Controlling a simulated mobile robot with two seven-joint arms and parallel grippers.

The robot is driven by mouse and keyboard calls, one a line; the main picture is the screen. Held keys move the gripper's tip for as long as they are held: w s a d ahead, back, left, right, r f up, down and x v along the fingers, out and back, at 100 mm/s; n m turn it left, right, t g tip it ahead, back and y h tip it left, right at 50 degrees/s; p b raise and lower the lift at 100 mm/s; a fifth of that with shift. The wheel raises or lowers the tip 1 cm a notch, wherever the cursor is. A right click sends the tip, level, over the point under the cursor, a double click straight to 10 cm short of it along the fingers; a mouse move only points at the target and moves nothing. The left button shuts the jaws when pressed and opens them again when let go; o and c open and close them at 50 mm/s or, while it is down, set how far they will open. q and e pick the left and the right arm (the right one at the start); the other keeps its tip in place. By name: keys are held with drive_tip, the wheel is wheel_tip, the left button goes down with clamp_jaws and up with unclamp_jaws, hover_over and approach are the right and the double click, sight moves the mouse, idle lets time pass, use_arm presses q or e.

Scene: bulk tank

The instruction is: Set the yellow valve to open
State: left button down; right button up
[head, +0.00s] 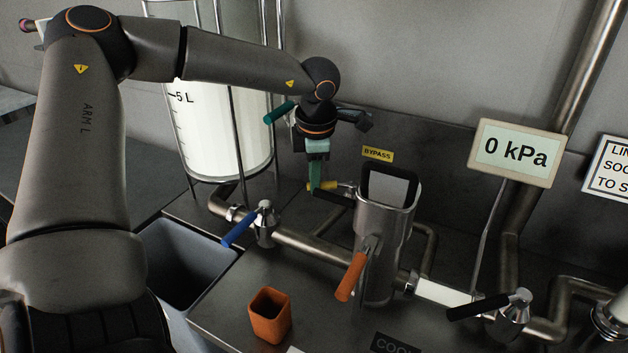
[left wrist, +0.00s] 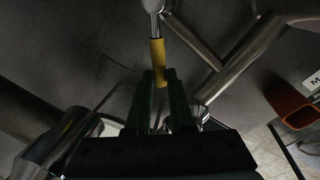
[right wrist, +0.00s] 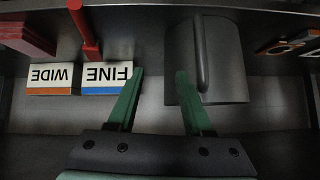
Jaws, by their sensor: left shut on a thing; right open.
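The yellow valve handle (head: 327,186) sticks out low behind the steel strainer body, near the BYPASS label (head: 377,154). My left gripper (head: 315,186) reaches down from above and is shut on the end of the handle. In the left wrist view the yellow handle (left wrist: 157,53) runs from a metal stem to between the green fingertips (left wrist: 160,77). The valve's body is mostly hidden in the head view. My right gripper (right wrist: 160,74) is open and empty in the right wrist view, beside a dark grey jug-like thing (right wrist: 228,60).
Around the pipework are a blue handle (head: 239,230), an orange handle (head: 351,276), a black handle (head: 478,307) and the steel strainer body (head: 378,255). An orange cup (head: 270,316) stands in front. The gauge (head: 515,152) reads 0 kPa. FINE (right wrist: 107,75) and WIDE (right wrist: 52,75) boxes lie left of my right gripper.

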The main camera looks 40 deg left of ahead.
use_arm(q)
drive_tip(key=c, duration=0.8)
unclamp_jaws()
drive_tip(key=r, duration=0.4)
drive_tip(key=s+d+r+p, duration=0.1)
drive_tip(key=r, duration=0.3)
drive_tip(key=d+r, duration=0.1)
drive_tip(key=r, duration=0.3)
drive_tip(key=shift+s+r+p, duration=0.2)
drive_tip(key=shift+s+p, duration=0.05)
drive_tip(key=shift+p, duration=0.1)
